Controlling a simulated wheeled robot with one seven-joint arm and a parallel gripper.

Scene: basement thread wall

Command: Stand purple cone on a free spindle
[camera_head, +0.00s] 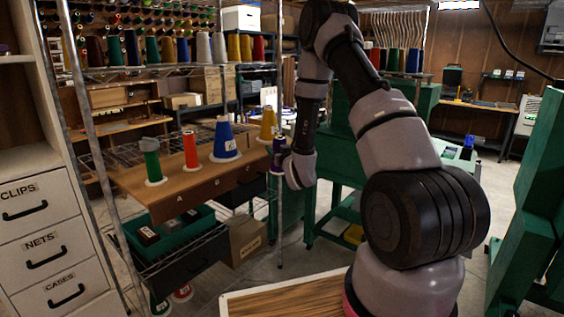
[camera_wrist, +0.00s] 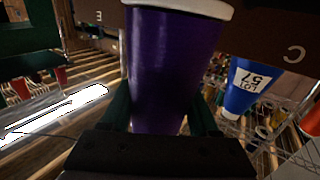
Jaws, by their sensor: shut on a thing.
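The purple cone (camera_wrist: 172,65) fills the upper middle of the wrist view, with a pale rim at the top of the picture. My gripper (camera_wrist: 160,112) is shut on it, with a dark green finger on each side. In the head view the purple cone (camera_head: 278,154) is upright with its pale base down, at the right end of the wooden spindle board (camera_head: 190,197). Whether it touches the board I cannot tell. A green cone (camera_head: 152,165), red cone (camera_head: 190,151), blue cone (camera_head: 224,140) and yellow cone (camera_head: 267,127) stand along the board. I cannot make out a bare spindle.
The board carries letters on its front edge and sits in a wire rack with a metal post (camera_head: 279,225) near my gripper. A green bin (camera_head: 170,238) and cardboard box (camera_head: 247,240) are below. Labelled drawers (camera_head: 42,250) stand left. A wooden-topped surface (camera_head: 285,300) is in front.

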